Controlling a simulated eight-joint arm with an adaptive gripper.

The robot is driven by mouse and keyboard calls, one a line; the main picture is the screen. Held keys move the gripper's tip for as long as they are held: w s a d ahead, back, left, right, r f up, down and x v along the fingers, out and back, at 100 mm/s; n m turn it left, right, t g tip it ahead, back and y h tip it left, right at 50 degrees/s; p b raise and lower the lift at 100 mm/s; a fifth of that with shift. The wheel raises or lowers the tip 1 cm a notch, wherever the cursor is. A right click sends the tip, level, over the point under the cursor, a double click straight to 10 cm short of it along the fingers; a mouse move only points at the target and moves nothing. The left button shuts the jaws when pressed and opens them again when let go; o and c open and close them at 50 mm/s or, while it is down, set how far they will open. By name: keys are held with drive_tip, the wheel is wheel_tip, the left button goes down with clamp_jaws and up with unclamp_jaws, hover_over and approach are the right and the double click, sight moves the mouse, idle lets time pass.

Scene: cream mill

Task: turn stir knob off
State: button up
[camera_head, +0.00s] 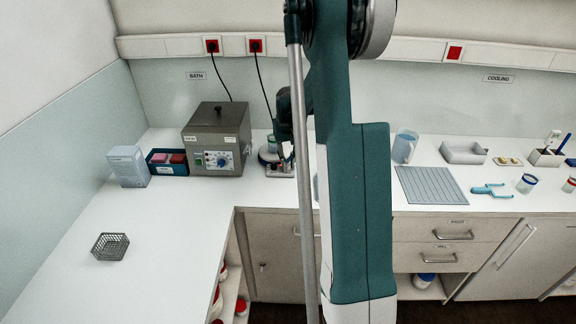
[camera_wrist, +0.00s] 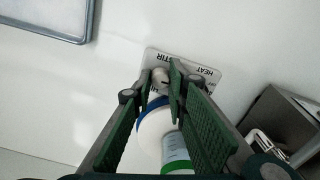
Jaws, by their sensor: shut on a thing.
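The stirrer (camera_head: 268,157) stands on the back counter just right of the grey bath, partly hidden by my arm. A small vessel (camera_head: 272,143) is on top of it. In the wrist view the stirrer's label plate (camera_wrist: 208,70) reads STIR and HEAT. The pale stir knob (camera_wrist: 159,76) sits at the STIR side, between my fingertips. My gripper (camera_wrist: 160,80) is shut on this knob, its fingers pointing at the label plate. The knob's pointer mark is too small to read. A white vessel with blue and green bands (camera_wrist: 160,128) shows between the fingers.
The grey bath (camera_head: 217,140) and a blue rack with pink blocks (camera_head: 168,168) stand left of the stirrer. A wire basket (camera_head: 110,246) is on the left counter. A blue jug (camera_head: 404,146) and grey drain mat (camera_head: 430,185) are to the right. The left counter is mostly clear.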

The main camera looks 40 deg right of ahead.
sight(288, 165)
drive_tip(key=n+b, duration=0.1)
drive_tip(key=n, duration=0.4)
drive_tip(key=shift+n, duration=0.3)
idle(0.4)
drive_tip(key=o, duration=0.9)
drive_tip(key=shift+r, duration=0.15)
wheel_tip(288, 165, up, 12)
drive_tip(key=shift+f, duration=0.15)
idle(0.3)
